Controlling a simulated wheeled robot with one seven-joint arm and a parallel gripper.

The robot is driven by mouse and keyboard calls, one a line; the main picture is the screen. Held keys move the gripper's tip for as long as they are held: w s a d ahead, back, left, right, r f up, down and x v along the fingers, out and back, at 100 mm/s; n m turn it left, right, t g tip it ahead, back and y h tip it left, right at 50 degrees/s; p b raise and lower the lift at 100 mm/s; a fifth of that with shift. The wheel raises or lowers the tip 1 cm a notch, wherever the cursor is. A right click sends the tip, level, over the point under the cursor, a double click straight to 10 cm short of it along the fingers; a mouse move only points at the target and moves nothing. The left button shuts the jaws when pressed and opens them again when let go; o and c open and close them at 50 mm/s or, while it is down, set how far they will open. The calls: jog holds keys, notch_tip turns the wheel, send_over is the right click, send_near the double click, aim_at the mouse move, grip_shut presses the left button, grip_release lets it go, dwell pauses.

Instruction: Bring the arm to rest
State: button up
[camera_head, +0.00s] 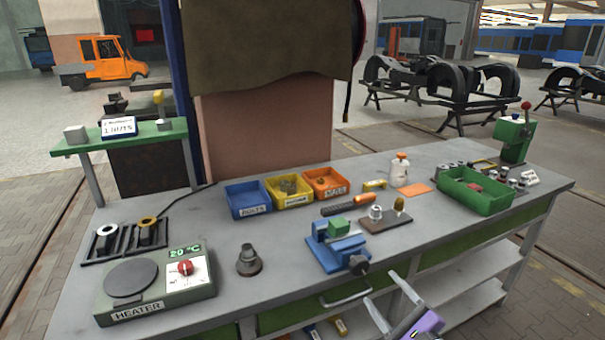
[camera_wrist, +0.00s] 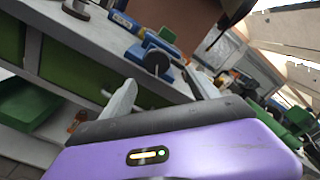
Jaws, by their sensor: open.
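My gripper (camera_head: 392,312) shows at the lower right of the head view, in front of the workbench (camera_head: 215,215) near its front edge. Its two pale fingers are apart, with nothing between them. In the wrist view the gripper (camera_wrist: 160,95) is open and tilted, with its fingers toward the bench's green drawer front (camera_wrist: 75,70). The blue vise (camera_head: 338,248) stands on the bench just behind the gripper, apart from it; it also shows in the wrist view (camera_wrist: 152,58).
The heater (camera_head: 155,285) is at the bench's left end. Bolt bins (camera_head: 248,198), a green tray (camera_head: 475,190) and a green press (camera_head: 515,138) stand further back. A drawer handle (camera_head: 345,295) juts out left of my gripper. Shelves (camera_head: 480,275) lie below the bench's right part.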

jog(key=s+d+n+h, duration=0.4)
jog(key=s+n+h, duration=0.2)
jog(key=s+n, duration=0.8)
jog(key=s+a+r+n, duration=0.1)
jog(key=s+a+n, duration=0.1)
jog(key=s, duration=0.8)
jog(key=s+a+r+n+g, duration=0.1)
jog(key=s+a+n, duration=0.2)
jog(key=s, duration=0.8)
jog(key=s+a+r+n+g, duration=0.1)
jog(key=s+n, duration=0.3)
jog(key=s, duration=0.6)
jog(key=shift+s+a+y, duration=0.35)
jog(key=shift+a+y, duration=0.05)
jog(key=shift+a, duration=0.4)
